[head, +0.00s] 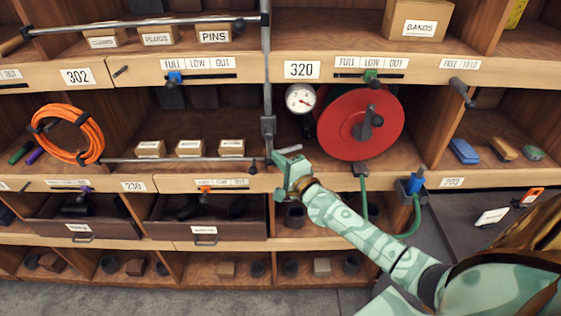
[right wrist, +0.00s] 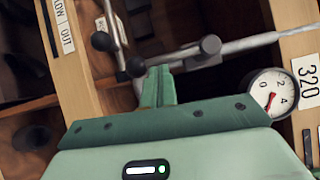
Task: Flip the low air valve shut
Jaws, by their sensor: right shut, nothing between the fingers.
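The low air valve sits where the lower horizontal pipe (head: 190,160) meets the vertical pipe (head: 267,80). A dark ball knob (head: 252,168) shows just below the pipe end. In the right wrist view two black ball knobs (right wrist: 100,41) and a grey pipe fitting (right wrist: 210,44) show ahead of the fingers. My right gripper (head: 281,157) is shut and empty, just right of the valve; its fingers (right wrist: 158,84) are close to the nearer knob. I cannot tell whether they touch it. My left gripper is not in view.
A round gauge (head: 300,98) and a red hose reel (head: 361,124) are right of the vertical pipe. Small boxes (head: 190,148) stand behind the lower pipe. A shelf edge (head: 130,183) runs below it. An orange cable coil (head: 68,134) hangs at left.

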